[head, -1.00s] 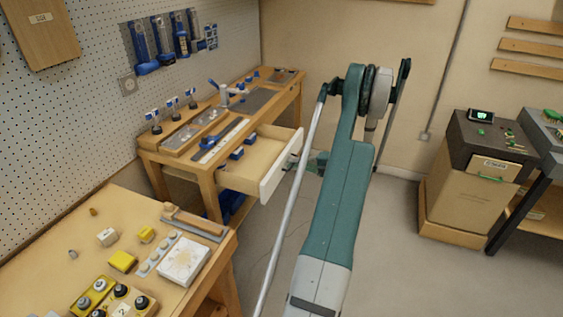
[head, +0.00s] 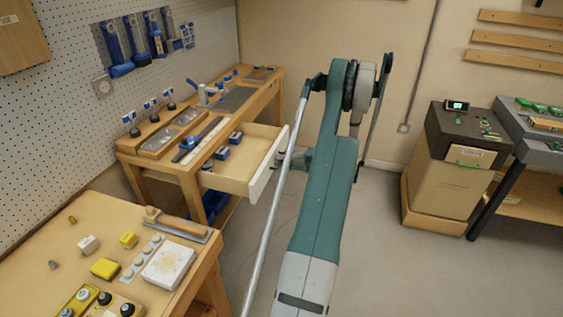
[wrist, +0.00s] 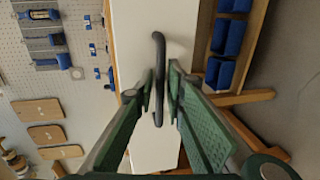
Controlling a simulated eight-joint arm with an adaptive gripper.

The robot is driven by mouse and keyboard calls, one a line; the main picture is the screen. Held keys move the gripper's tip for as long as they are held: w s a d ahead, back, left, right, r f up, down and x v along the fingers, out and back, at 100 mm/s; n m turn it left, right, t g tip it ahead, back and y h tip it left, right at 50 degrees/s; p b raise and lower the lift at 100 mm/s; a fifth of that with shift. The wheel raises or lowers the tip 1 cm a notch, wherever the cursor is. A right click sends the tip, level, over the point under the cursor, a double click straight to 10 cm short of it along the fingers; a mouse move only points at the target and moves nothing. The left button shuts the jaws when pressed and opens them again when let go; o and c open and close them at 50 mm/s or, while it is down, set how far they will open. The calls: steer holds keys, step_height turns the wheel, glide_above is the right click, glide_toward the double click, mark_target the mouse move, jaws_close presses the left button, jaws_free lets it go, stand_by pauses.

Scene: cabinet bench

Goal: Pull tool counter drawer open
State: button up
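The tool counter (head: 185,168) is a wooden bench along the pegboard wall. Its drawer (head: 262,170) stands well out, white front facing right, with blue items inside. In the wrist view the white drawer front (wrist: 138,50) fills the middle, with a dark bar handle (wrist: 159,50) across it. In the head view my gripper (head: 293,159) is at the drawer front, small and partly hidden by my arm.
A nearer wooden bench (head: 120,215) with yellow blocks and a white pad stands at lower left. A dark-topped cabinet (head: 445,175) and a grey-topped table (head: 535,140) stand at right. Floor (head: 385,245) between the drawer and the cabinet is clear.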

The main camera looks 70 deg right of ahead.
steer(key=shift+s, duration=0.1)
steer(key=v, duration=1.2)
stand_by(0.7)
